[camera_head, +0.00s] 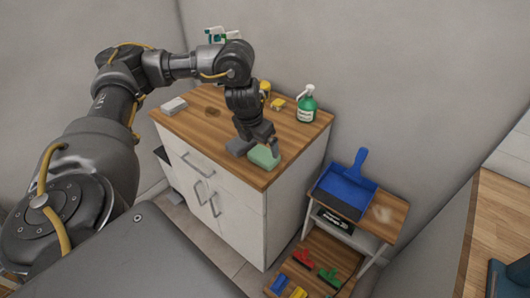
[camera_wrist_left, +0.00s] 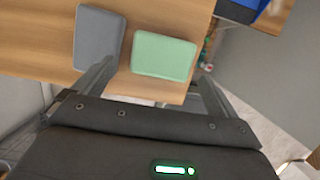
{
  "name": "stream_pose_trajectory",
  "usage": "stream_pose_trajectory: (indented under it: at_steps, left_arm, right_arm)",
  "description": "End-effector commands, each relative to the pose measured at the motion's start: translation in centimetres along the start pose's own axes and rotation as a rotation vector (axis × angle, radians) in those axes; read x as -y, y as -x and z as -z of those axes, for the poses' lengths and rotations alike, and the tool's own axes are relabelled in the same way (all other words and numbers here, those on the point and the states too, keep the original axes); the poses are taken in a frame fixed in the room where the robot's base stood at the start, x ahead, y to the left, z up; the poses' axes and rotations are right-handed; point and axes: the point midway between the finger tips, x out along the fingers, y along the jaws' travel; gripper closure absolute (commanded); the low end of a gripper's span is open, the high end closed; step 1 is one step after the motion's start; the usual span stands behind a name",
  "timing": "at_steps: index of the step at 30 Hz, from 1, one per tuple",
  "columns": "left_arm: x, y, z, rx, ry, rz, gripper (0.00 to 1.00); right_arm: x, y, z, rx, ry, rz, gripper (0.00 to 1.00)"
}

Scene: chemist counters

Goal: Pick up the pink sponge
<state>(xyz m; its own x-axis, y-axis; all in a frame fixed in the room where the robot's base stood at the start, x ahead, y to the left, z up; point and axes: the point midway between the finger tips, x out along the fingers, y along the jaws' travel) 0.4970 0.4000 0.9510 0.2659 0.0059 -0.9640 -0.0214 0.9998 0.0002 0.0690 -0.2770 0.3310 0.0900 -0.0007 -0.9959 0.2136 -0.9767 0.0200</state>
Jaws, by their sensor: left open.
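No pink sponge can be made out in either view. My left gripper (camera_head: 258,146) is open over the front right corner of the wooden counter top, pointing down. A pale green sponge (camera_head: 264,157) lies flat beneath it, and it also shows in the left wrist view (camera_wrist_left: 163,56). A grey sponge (camera_wrist_left: 98,39) lies beside the green one, and it is partly covered by the gripper in the head view (camera_head: 238,147). In the wrist view the fingers stand apart with nothing held between them. My right gripper is not in view.
A light grey block (camera_head: 174,104) lies at the counter's left edge. A yellow sponge (camera_head: 277,104) and a green spray bottle (camera_head: 307,104) are at the back right. A blue dustpan (camera_head: 345,187) rests on a low shelf unit, with several coloured items below. The counter's middle is mostly clear.

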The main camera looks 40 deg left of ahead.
Motion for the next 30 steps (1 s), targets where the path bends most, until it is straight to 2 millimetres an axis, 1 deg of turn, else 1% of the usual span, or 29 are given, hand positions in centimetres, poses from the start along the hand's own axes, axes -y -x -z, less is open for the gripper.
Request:
stream_pose_trajectory:
  at_steps: [5, 7, 16, 20, 26, 28, 30]
  left_arm:
    - [0.0, -0.3, 0.0, 0.001, 0.001, 0.001, 0.03]
    - [0.1, -0.8, 0.0, -0.001, 0.001, 0.001, 0.03]
    - [0.4, -4.9, 0.1, -0.003, 0.002, 0.001, 0.03]
    - [0.4, -5.5, 0.0, 0.000, 0.001, 0.000, 0.03]
    - [0.3, -5.4, -0.1, 0.001, 0.001, 0.000, 0.03]
    - [0.4, -5.4, -0.1, 0.001, 0.001, 0.000, 0.09]
    - [0.3, -5.4, -0.1, 0.000, 0.001, 0.000, 0.18]
  right_arm:
    - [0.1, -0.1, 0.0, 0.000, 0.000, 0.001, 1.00]
    - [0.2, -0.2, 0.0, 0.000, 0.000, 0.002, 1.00]
    - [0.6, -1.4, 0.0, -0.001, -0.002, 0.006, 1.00]
    - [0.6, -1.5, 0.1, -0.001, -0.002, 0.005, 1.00]
    - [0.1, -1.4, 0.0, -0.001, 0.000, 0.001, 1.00]
    - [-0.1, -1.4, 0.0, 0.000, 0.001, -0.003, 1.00]
    - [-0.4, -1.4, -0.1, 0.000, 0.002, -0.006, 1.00]
